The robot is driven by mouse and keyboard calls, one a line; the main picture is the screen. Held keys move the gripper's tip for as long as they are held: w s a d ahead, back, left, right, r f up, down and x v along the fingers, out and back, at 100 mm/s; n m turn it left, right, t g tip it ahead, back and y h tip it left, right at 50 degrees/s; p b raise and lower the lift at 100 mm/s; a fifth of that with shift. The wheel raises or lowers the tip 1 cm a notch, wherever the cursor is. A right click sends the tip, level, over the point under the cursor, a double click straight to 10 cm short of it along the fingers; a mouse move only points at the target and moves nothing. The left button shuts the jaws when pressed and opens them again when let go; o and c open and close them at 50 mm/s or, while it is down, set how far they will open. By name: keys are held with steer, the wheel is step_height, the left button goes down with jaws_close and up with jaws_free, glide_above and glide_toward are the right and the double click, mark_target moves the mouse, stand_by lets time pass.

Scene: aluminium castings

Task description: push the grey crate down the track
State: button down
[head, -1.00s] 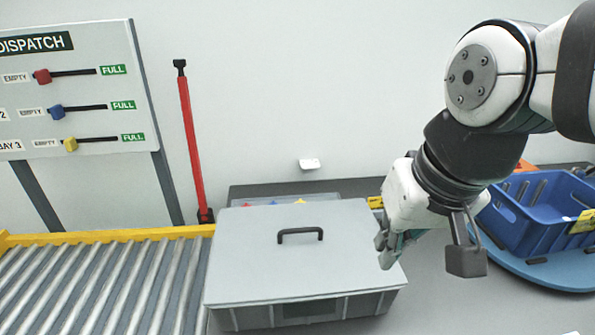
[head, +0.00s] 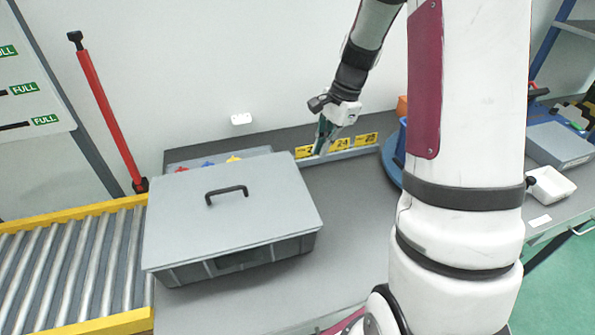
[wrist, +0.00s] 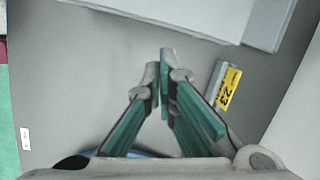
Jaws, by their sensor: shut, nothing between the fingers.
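The grey crate (head: 232,222), with a closed lid and a black handle on top, sits on the grey bench against the right end of the roller track (head: 75,262). My gripper (head: 321,150) is shut and empty. In the head view it is to the right of the crate and behind it, near the yellow number tags, apart from the crate. In the wrist view my gripper (wrist: 163,60) points over bare bench. A pale grey box-like edge (wrist: 185,15) shows at the top there; I cannot tell for certain that it is the crate.
A rail with yellow number tags (head: 340,147) runs along the bench's back. A shallow tray with coloured pieces (head: 215,160) lies behind the crate. A red post (head: 108,118) stands at the track's back edge. The bench (head: 340,215) right of the crate is clear.

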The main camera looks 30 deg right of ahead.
steer(key=f+m+p, duration=0.1)
steer(key=f, duration=0.4)
steer(key=f+m+p, duration=0.1)
steer(key=f, duration=0.4)
steer(key=d+f+m+p, duration=0.1)
steer(key=f, duration=0.4)
steer(key=shift+w+f+y, duration=0.1)
steer(key=shift+y, duration=0.2)
steer(key=shift+w+a+r+p, duration=0.15)
steer(key=shift+a+p, duration=0.05)
steer(key=shift+a, duration=0.4)
steer(key=shift+w+a+r+p, duration=0.1)
steer(key=shift+w+a+p, duration=0.1)
steer(key=shift+a, duration=0.4)
steer(key=shift+w+a+f, duration=0.1)
steer(key=shift+w+a, duration=0.05)
steer(key=shift+a, duration=0.5)
steer(key=shift+a, duration=0.1)
